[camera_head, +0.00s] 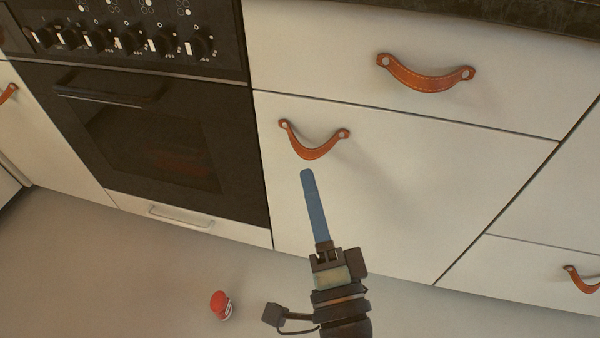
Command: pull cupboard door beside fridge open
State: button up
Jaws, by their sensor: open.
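A white cupboard door (390,200) right of the oven is closed, with a brown leather pull (315,151) near its upper left corner. My gripper (307,174) is open and empty, its blue fingers seen edge-on so that one hides the other. Its tips appear just below the pull in the picture; I see no contact, and the depth gap is hard to judge. No fridge can be clearly made out.
A black oven (150,140) with knobs stands left of the door. A drawer with a leather pull (425,78) is above it. More fronts lie right, one with a pull (582,280). A small red-and-white object (221,305) is on the otherwise clear floor.

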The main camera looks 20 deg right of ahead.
aim_at(308, 152)
notch_tip(308, 152, down, 7)
jog(key=d+m+g+h+b, duration=0.1)
jog(key=m+b, duration=0.1)
jog(key=p+x, duration=0.1)
jog(key=x, duration=0.3)
jog(key=p+x, duration=0.1)
jog(key=x, duration=0.3)
jog(key=p+x, duration=0.2)
jog(key=x, duration=0.2)
jog(key=shift+w+d+r, duration=0.1)
jog(key=shift+d+r, duration=0.1)
jog(key=shift+d, duration=0.15)
jog(key=shift+c, duration=0.3)
grip_shut()
dwell(0.5)
